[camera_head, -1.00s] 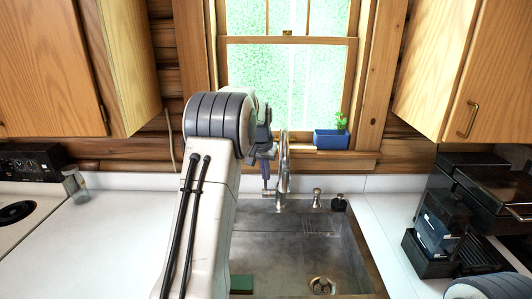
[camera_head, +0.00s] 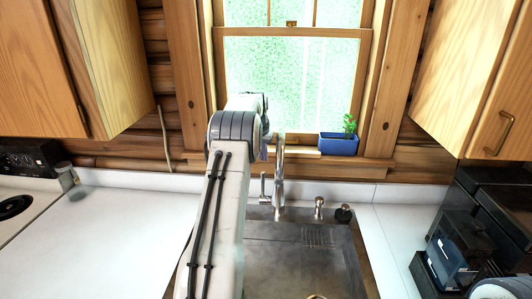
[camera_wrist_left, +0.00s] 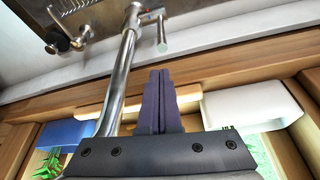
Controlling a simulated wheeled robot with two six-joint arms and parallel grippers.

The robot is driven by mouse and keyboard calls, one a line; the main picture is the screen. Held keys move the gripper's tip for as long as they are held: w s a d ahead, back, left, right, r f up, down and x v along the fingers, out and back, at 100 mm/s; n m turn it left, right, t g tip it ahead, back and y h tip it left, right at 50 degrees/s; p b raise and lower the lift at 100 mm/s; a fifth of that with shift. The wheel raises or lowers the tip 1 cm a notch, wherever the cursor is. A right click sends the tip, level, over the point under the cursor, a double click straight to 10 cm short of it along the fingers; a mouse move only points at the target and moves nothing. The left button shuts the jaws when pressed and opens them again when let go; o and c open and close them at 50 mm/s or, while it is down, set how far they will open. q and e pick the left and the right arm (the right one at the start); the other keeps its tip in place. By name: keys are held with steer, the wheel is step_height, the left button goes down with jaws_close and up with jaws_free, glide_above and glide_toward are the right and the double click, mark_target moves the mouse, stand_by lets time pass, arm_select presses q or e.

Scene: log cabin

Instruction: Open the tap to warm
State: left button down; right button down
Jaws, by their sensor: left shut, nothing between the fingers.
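The metal tap (camera_head: 280,180) stands upright at the back edge of the sink, and its pipe also shows in the left wrist view (camera_wrist_left: 119,80). Its slim side lever (camera_head: 263,188) is on the left of the pipe, and it also shows in the left wrist view (camera_wrist_left: 162,36). My left gripper (camera_wrist_left: 159,73) is shut and empty, with its dark fingers pressed together. In the left wrist view the fingertips are beside the pipe, short of the lever and apart from it. In the head view the gripper is mostly hidden behind my left arm. My right gripper is out of view.
The sink (camera_head: 345,262) lies in front of the tap. A blue planter (camera_head: 338,144) sits on the sill. The window is close behind the tap. The left counter is mostly clear.

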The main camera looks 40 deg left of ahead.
arm_select(q)
steer(key=p+x, duration=0.2)
steer(key=x, duration=0.5)
steer(key=shift+a, duration=0.25)
steer(key=shift+s, duration=0.1)
